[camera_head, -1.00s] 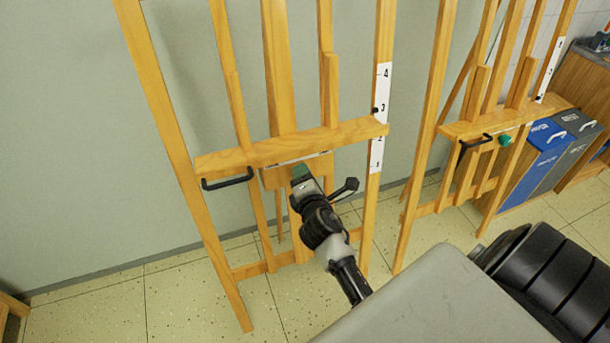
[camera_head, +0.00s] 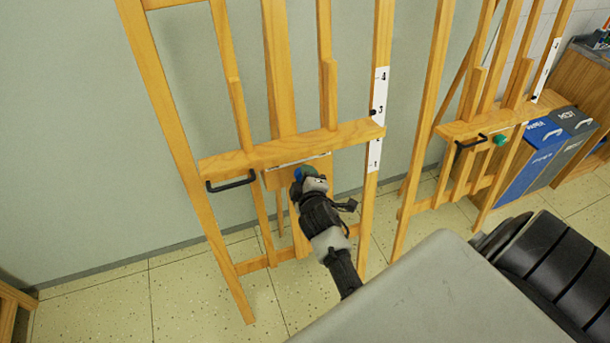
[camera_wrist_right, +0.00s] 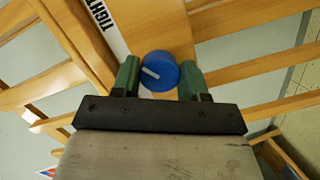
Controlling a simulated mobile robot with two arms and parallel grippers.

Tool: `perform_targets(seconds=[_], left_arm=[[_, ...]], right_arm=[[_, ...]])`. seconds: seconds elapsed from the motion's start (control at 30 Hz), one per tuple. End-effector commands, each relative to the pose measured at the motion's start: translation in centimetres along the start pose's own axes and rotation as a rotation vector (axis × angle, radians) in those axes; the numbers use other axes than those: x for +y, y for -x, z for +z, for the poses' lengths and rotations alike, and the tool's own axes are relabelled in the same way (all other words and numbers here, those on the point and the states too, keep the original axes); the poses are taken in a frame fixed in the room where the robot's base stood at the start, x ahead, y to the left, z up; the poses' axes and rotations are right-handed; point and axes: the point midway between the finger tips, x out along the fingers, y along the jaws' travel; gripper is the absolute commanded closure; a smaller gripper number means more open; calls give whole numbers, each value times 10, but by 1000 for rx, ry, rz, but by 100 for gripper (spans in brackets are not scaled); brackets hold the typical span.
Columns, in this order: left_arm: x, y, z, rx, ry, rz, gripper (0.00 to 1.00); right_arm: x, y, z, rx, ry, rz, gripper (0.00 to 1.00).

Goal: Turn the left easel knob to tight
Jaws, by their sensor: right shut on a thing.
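The left easel (camera_head: 290,148) stands against the wall, with a wooden shelf bar and a black handle. Its round blue knob (camera_wrist_right: 160,72) is clear in the right wrist view, with a white line pointing left and slightly up. The word TIGHT (camera_wrist_right: 98,14) is on a white strip up and left of the knob. My right gripper (camera_head: 305,174) is at the knob below the shelf bar. In the right wrist view its green fingertips (camera_wrist_right: 160,76) are shut on the knob, one on each side. My left gripper is out of view.
A second easel (camera_head: 490,132) with a green knob (camera_head: 500,140) and black handle stands to the right. Blue and grey bins (camera_head: 530,160) stand behind it. The tiled floor (camera_head: 110,300) left of the left easel is mostly clear.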

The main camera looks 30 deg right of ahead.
Motion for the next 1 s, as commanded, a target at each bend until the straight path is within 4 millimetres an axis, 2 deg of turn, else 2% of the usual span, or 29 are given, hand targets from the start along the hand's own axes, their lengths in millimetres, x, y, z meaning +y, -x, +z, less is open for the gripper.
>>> perform_targets(seconds=[0.27, 0.73, 0.77, 0.8, 0.9, 1.0], left_arm=[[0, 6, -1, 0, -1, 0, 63], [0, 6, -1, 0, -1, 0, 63], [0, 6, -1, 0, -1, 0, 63], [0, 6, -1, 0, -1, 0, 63], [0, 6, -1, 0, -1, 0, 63], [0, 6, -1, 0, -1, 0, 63]], right_arm=[[0, 0, 0, 0, -77, -13, 80], [0, 0, 0, 0, -88, -15, 80], [0, 0, 0, 0, -88, -15, 53], [0, 0, 0, 0, -87, -15, 47], [0, 0, 0, 0, -87, -15, 32], [0, 0, 0, 0, -87, -15, 32]])
